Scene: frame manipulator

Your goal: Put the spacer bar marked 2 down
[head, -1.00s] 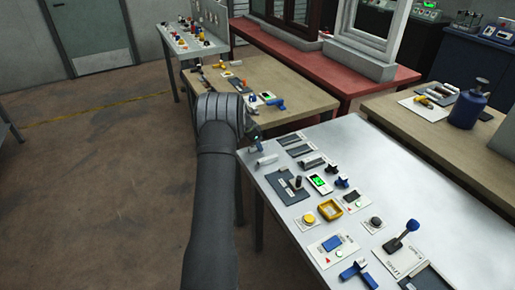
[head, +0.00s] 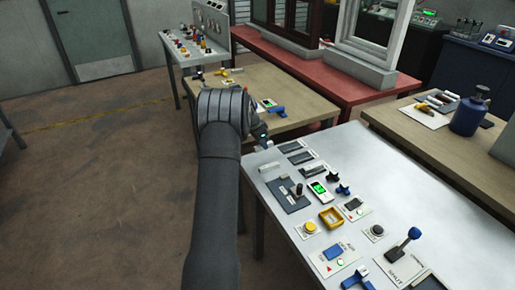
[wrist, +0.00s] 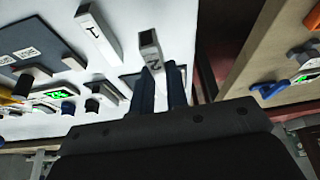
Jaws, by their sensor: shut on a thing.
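The spacer bar marked 2 (wrist: 150,45) is a pale bar with a dark 2 on its end, seen in the wrist view between my fingertips. My gripper (wrist: 162,80) is shut on it. In the head view my gripper (head: 263,138) is at the far left edge of the white table, with a small pale part of the bar (head: 267,144) showing below it. My arm hides much of the gripper there. I cannot tell whether the bar touches the tabletop. A similar bar marked 1 (wrist: 97,35) lies beside it on the white table.
The white table (head: 430,190) holds dark slotted plates (head: 300,157), a green-lit display (head: 318,188), a yellow frame (head: 330,217) and a blue-topped lever (head: 413,234). A wooden table (head: 235,95) stands beyond a gap. The table's right part is clear.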

